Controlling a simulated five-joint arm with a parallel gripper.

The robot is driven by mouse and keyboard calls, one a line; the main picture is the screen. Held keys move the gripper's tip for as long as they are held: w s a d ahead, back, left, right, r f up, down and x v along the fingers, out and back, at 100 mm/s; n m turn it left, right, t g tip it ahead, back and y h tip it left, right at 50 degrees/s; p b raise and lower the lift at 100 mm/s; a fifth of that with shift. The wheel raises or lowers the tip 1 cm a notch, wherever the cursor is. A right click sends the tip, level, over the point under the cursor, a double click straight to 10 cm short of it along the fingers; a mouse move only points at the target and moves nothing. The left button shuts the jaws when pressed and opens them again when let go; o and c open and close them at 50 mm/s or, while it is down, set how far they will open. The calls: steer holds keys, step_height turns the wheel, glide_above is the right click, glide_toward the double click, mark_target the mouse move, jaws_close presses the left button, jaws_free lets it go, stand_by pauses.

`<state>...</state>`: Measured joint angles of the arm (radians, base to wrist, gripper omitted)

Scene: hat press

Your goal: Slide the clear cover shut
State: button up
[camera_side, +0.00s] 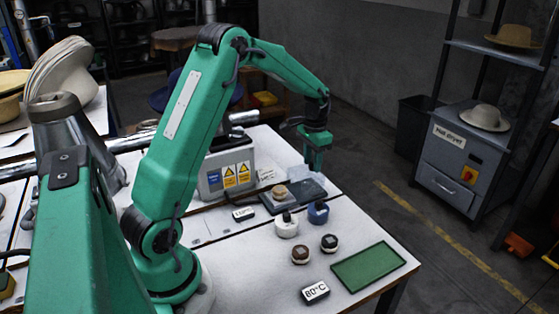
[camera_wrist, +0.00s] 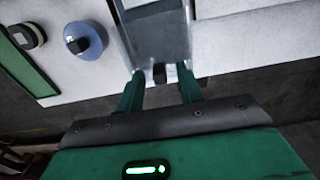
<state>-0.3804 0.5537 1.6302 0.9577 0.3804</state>
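The clear cover (camera_side: 291,179) is a pale see-through panel at the back of a dark plate (camera_side: 311,190). In the wrist view the cover (camera_wrist: 157,42) seems to be the greyish panel running up from my fingers. A small dark handle (camera_wrist: 159,73) stands at its near end. My gripper (camera_side: 315,168) hangs pointing down at the far end of the plate. In the wrist view my gripper (camera_wrist: 160,84) has its fingers apart, one each side of the handle, with gaps showing. A small tan hat-shaped piece (camera_side: 280,192) is on the plate. The cover's exact edges are hard to see.
A white knob (camera_side: 286,228) and a blue knob (camera_side: 318,213) stand in front of the plate. Two small round pieces, one brown-topped (camera_side: 300,255), one dark-topped (camera_side: 329,243), lie nearer a green mat (camera_side: 368,266). A grey box with warning labels (camera_side: 229,176) stands left.

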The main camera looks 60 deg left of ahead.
steer(key=shift+c, duration=0.3)
jaws_close()
steer(key=shift+s+r, duration=0.1)
steer(key=shift+s, duration=4.55)
steer(key=shift+o, duration=0.3)
jaws_free()
